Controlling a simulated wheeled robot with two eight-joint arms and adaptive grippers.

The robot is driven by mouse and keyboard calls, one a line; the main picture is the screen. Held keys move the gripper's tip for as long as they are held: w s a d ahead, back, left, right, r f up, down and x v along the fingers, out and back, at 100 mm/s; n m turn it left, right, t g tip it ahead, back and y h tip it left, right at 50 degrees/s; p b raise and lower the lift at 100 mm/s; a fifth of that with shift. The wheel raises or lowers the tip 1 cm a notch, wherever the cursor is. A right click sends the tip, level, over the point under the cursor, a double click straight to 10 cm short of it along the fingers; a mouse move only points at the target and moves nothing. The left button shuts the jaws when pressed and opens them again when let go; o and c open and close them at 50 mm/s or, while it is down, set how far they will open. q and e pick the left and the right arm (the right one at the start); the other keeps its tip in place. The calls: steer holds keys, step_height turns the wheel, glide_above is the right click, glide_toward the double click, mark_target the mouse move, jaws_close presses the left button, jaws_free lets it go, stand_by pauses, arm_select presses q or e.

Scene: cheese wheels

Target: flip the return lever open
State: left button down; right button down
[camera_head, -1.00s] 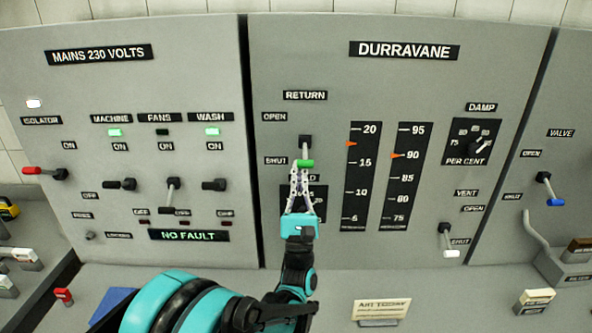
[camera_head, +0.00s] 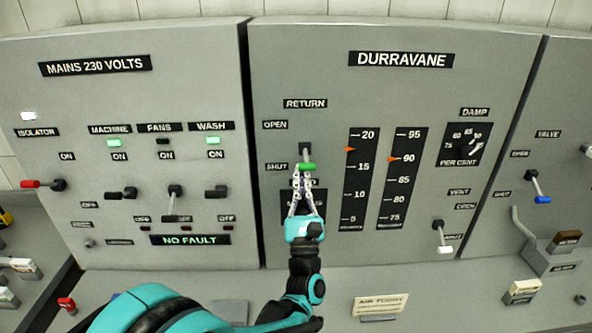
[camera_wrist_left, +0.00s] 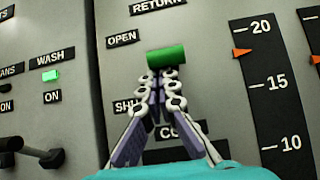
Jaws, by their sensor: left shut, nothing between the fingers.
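The return lever (camera_head: 306,157) is on the grey Durravane panel, under the RETURN label. Its stem hangs down from a dark pivot, and its green grip (camera_head: 308,167) is beside the SHUT label (camera_head: 276,167). The OPEN label (camera_head: 275,125) is higher up. My left gripper (camera_head: 303,174) is shut and empty, with its fingertips just below the green grip. In the left wrist view the green grip (camera_wrist_left: 166,56) is right above the fingertips, and the fingers hide the lever's stem. I cannot tell whether they touch. My right gripper is not in view.
The scale gauges (camera_head: 360,180) are right of the lever. A vent lever (camera_head: 441,236) and a damp dial (camera_head: 468,144) are further right. The mains panel (camera_head: 150,95) with several switches is on the left. A ledge with a small card (camera_head: 381,304) runs below.

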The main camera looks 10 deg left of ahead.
mark_target(302, 165)
arm_select(q)
steer(key=r+g+p, duration=0.1)
steer(key=s+r+g+p, duration=0.1)
steer(key=p, duration=0.1)
steer(key=r+g+h+p, duration=0.1)
steer(key=p, duration=0.1)
steer(key=shift+s+d+g, duration=0.15)
steer(key=shift+d+g, duration=0.15)
steer(key=shift+s+a+r+p, duration=0.1)
steer(key=shift+r+p, duration=0.25)
steer(key=shift+p, duration=0.35)
steer(key=shift+f, duration=0.2)
